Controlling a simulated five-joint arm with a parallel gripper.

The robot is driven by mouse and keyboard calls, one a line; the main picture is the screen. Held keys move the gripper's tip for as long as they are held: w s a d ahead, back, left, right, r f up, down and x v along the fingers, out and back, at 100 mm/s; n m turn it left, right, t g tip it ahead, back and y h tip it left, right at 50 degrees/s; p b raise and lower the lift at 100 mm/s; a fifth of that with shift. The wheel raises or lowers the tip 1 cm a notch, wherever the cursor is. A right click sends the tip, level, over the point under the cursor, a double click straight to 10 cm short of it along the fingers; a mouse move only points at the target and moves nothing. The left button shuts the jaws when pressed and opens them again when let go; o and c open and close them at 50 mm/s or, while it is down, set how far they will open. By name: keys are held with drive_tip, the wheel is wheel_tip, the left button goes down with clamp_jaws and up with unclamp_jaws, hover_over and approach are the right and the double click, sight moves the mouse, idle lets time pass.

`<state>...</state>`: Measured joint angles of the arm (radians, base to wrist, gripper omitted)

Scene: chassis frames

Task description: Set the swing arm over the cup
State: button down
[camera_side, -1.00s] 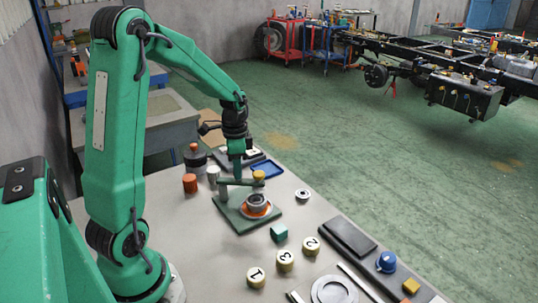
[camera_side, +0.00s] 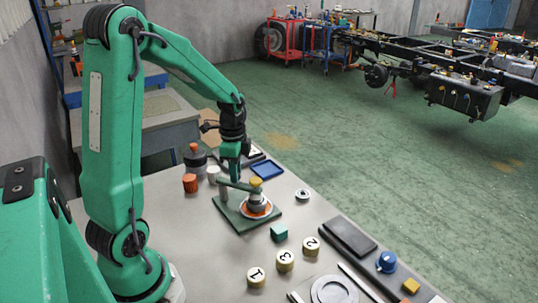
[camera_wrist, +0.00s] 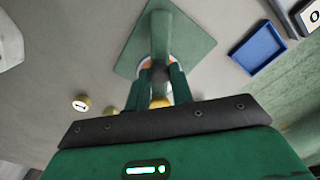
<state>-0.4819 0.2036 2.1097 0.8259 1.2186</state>
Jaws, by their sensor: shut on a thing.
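The swing arm (camera_side: 243,186) is a green bar on a post at the left of a green base plate (camera_side: 237,222), with a yellow knob (camera_side: 257,183) near its free end. The cup (camera_side: 257,200) is grey and stands on an orange and white disc on the plate. The bar's knob end is above the cup in the side view and hides part of its top. My gripper (camera_side: 235,181) is shut on the swing arm, between post and knob. In the wrist view the bar (camera_wrist: 160,35) runs down between my fingers and the knob (camera_wrist: 160,102) shows below; the cup is mostly hidden.
A blue tray (camera_side: 267,170) lies behind the plate. An orange cylinder (camera_side: 190,183) and a dark pot (camera_side: 195,158) stand left. A dark flat case (camera_side: 347,240) is at the right.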

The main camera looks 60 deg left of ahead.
drive_tip(key=c, duration=1.2)
unclamp_jaws()
drive_tip(key=shift+r, duration=0.1)
drive_tip(key=shift+r, duration=3.85)
drive_tip(key=shift+d, duration=0.1)
drive_tip(key=s+d+r+n+t, duration=0.2)
drive_tip(key=s+d+r+n, duration=0.1)
drive_tip(key=d, duration=0.5)
drive_tip(key=s+d+r+n+t, duration=0.3)
drive_tip(key=s+d+n, duration=0.2)
drive_tip(key=s+d, duration=0.2)
drive_tip(key=shift+d+t, duration=0.3)
drive_tip(key=shift+d, duration=0.65)
